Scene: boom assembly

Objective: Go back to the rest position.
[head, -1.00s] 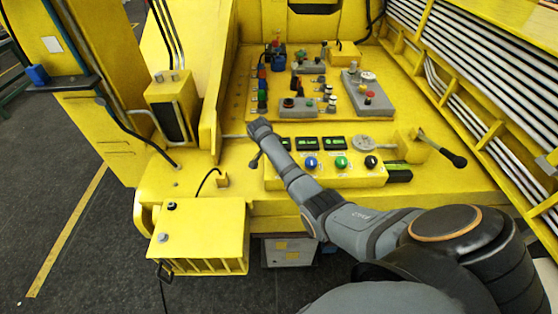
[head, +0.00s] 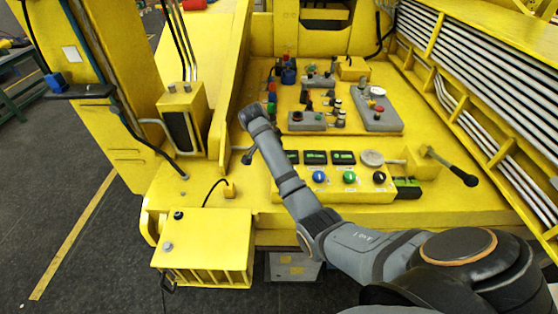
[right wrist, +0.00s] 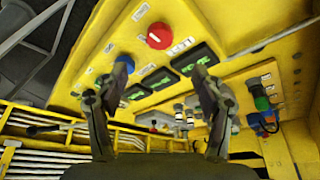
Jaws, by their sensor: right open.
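My right arm reaches in from the lower right in the head view, and its wrist end (head: 252,115) is over the yellow deck, left of the small displays. The fingers are not clear there. In the right wrist view my right gripper (right wrist: 163,68) has its two fingers spread apart with nothing between them. Beyond them is a yellow panel with a red button (right wrist: 160,35) and dark displays with green digits (right wrist: 160,78). My left gripper is in neither view.
The control panel (head: 335,184) has blue, green and black knobs. A black-handled lever (head: 460,174) sticks out at right. Grey button boxes (head: 375,113) stand behind. A yellow box (head: 205,240) is at front left. Open floor (head: 75,180) lies to the left.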

